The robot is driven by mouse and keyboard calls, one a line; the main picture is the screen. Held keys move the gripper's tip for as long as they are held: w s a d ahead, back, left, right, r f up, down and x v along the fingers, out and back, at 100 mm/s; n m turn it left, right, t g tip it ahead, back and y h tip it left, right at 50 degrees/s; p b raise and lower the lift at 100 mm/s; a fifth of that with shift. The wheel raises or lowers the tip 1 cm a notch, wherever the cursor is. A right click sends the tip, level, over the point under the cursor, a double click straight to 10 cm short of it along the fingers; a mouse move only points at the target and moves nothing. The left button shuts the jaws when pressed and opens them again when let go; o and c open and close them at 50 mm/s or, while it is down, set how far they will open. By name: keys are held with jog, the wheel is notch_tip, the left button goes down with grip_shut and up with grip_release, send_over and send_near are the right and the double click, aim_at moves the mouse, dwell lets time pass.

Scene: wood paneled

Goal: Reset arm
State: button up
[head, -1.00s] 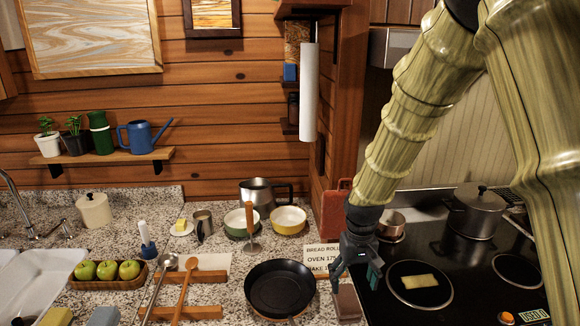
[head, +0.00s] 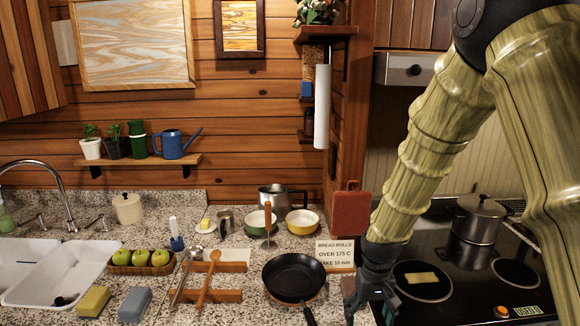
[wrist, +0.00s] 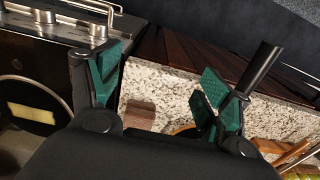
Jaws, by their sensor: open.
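My gripper (head: 370,308) hangs at the lower end of my arm in the head view, over the strip of counter between the black skillet and the stove. In the wrist view my gripper (wrist: 160,88) has its two teal-padded fingers spread well apart, with nothing held between them. Granite counter and a small brown block (wrist: 140,112) show behind the gap. The dark skillet handle (wrist: 264,68) shows beside the right finger; I cannot tell whether they touch.
The black skillet (head: 294,277) lies left of my gripper. The stove (head: 455,300) is to the right, with a lidded pot (head: 478,217) and a yellow slab (head: 422,278). A recipe card (head: 335,252) and red board (head: 350,210) stand behind.

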jog(key=s+d+f+b, duration=0.1)
jog(key=s+f, duration=1)
jog(key=f, duration=0.3)
jog(key=s+d+f+b, duration=0.1)
jog(key=s+f, duration=1)
jog(key=f, duration=0.4)
jog(key=s+f, duration=0.2)
jog(key=s, duration=0.4)
jog(key=s+d+f+m+b, duration=0.1)
jog(key=s+f, duration=0.1)
jog(key=s, duration=0.5)
jog(key=shift+f, duration=0.3)
jog(key=shift+d, duration=0.1)
jog(key=shift+c, duration=0.2)
